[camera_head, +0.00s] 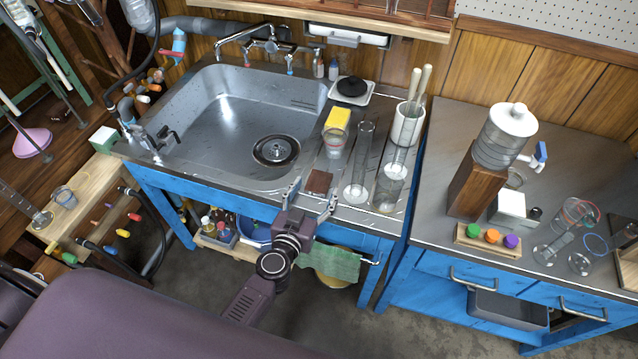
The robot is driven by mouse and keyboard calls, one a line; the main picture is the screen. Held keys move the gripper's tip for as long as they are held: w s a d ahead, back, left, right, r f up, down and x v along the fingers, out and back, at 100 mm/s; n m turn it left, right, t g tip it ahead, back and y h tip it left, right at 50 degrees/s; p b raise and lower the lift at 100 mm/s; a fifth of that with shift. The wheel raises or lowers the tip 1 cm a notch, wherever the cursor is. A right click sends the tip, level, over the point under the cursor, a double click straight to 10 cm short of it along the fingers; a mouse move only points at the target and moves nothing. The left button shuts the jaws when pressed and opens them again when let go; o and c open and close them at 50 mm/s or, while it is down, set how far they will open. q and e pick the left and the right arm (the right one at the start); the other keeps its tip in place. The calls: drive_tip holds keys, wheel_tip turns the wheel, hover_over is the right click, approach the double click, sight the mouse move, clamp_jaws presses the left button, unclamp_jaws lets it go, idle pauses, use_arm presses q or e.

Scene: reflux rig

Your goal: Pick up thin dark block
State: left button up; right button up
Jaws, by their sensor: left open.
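A thin dark reddish-brown block (319,182) lies flat on the steel drainboard, near the front edge of the sink counter. My left gripper (312,196) is open, with one finger to the left of the block and the other to its right. The fingertips are close to the block, and I cannot tell whether they touch it. My right gripper is not in view.
A glass beaker (335,141) with a yellow sponge (338,118) stands behind the block. A tall glass cylinder (359,165) and a glass jar (387,190) stand to its right. The sink basin (215,125) is to the left.

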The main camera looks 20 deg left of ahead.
use_arm(q)
drive_tip(key=shift+w+f, duration=0.2)
drive_tip(key=shift+w, duration=0.45)
drive_tip(key=shift+r, duration=0.1)
drive_tip(key=c, duration=1.1)
drive_tip(key=shift+r, duration=0.15)
